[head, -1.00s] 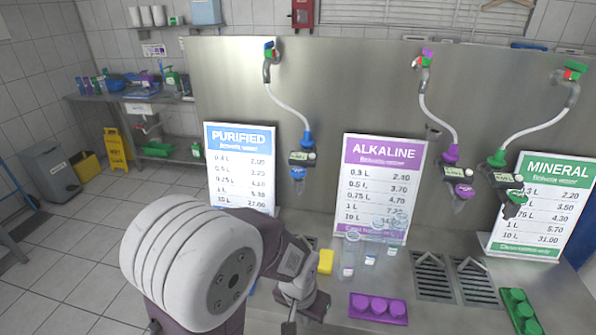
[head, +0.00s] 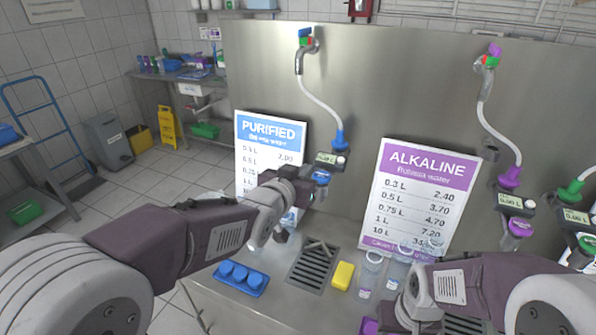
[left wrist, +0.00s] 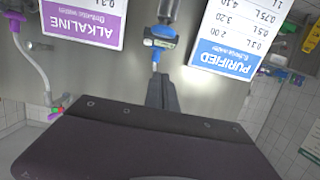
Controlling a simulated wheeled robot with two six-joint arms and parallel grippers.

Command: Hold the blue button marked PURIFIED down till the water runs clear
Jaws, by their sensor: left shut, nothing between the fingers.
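The PURIFIED dispenser (head: 325,159) hangs on a hose with a blue collar. It has a small display, a pale round knob at its right end and a blue nozzle (head: 321,177) below. I cannot make out a blue button or its lettering. The PURIFIED price board (head: 270,137) stands behind it. My left gripper (head: 304,190) is shut and empty, just below and left of the nozzle. In the left wrist view the fingers (left wrist: 161,88) point at the blue dispenser part (left wrist: 160,36), with a small gap seeming to remain. I see no running water. My right gripper is out of view.
Clear cups (head: 371,270), a yellow sponge (head: 343,275), a drain grate (head: 312,262) and a blue cap holder (head: 240,278) lie on the steel counter. The ALKALINE board (head: 420,195) stands right. My right arm crosses the lower right.

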